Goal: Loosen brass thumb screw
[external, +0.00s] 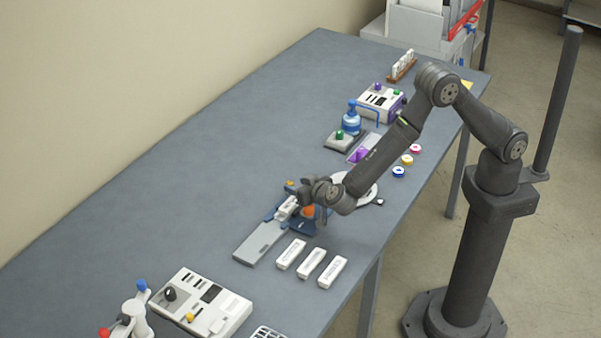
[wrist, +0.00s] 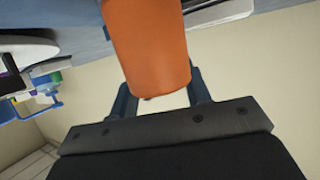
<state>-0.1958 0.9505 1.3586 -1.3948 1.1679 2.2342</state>
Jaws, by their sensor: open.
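My gripper (external: 305,192) is low over a blue fixture (external: 301,226) with a white block (external: 287,207) on the grey bench. In the wrist view its two dark blue fingers (wrist: 162,88) stand apart, open. An orange cylinder (wrist: 148,45) fills the space in front of and between them; I cannot tell whether they touch it. The orange part also shows in the external view (external: 309,211), partly hidden by my wrist. A small yellow-orange knob (external: 290,184) shows behind my gripper. I cannot clearly make out which part is the brass thumb screw.
A grey plate (external: 260,243) extends left of the fixture. Several white labelled bars (external: 311,263) lie in front. A white control box (external: 201,303) stands at the lower left. The bench's left side is clear.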

